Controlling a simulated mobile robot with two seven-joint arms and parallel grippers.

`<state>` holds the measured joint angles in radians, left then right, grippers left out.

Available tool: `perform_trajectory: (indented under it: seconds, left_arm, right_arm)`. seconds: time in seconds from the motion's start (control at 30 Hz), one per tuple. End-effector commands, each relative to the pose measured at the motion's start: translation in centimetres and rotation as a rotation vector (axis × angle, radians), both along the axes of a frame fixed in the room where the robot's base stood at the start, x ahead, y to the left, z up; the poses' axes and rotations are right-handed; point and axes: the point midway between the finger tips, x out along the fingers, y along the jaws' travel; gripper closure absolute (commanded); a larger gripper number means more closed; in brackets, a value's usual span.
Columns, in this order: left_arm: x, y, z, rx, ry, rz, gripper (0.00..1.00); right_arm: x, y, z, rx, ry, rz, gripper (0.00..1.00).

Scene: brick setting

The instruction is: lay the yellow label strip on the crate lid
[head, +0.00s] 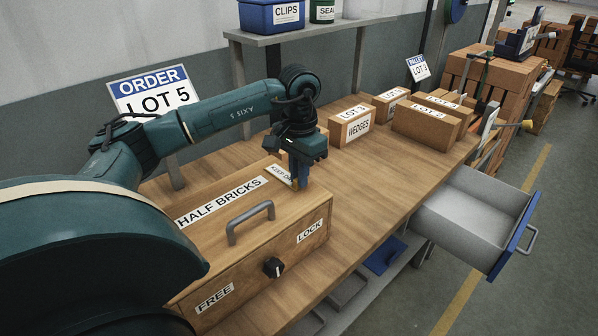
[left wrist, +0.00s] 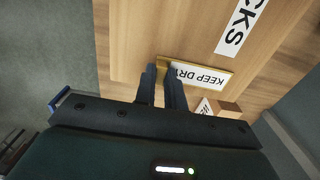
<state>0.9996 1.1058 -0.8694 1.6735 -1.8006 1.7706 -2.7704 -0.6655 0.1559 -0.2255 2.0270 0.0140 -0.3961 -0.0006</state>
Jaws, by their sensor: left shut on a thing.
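The yellow label strip (head: 279,174), with a white face reading KEEP DRY, is at the far right part of the crate lid (head: 210,239). It also shows in the left wrist view (left wrist: 205,77), where its yellow edge is between my fingers. My left gripper (head: 296,183) points down over the lid and is shut on one end of the strip; its fingertips also show in the left wrist view (left wrist: 163,75). The strip looks flat and very close to the lid; I cannot tell if it touches. My right gripper is not in view.
The lid carries a HALF BRICKS label (head: 220,201) and a raised grey handle (head: 250,223). A black knob (head: 273,267) is on the crate's front. An open drawer (head: 470,215) juts out at right.

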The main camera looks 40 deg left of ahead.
Motion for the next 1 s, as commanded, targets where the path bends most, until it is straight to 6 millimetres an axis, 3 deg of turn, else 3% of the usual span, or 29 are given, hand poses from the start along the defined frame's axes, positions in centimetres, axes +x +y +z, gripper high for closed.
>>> perform_trajectory:
  seconds: [0.27, 0.6, 0.77, 1.0]
  left_arm:
    - [0.0, 0.0, 0.0, 0.0, 0.0, 0.0, 0.67]
    - [0.1, 0.0, 0.5, 0.0, -0.002, 0.0, 0.67]
    - [0.1, 0.0, 3.0, -0.001, -0.007, 0.0, 0.67]
    - [0.1, 0.0, 8.6, -0.001, -0.007, 0.001, 0.67]
  right_arm:
    - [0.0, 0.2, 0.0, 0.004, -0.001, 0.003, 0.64]
    - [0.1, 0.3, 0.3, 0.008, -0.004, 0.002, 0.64]
    - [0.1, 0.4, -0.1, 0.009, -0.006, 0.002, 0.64]
    - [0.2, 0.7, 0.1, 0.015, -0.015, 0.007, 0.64]
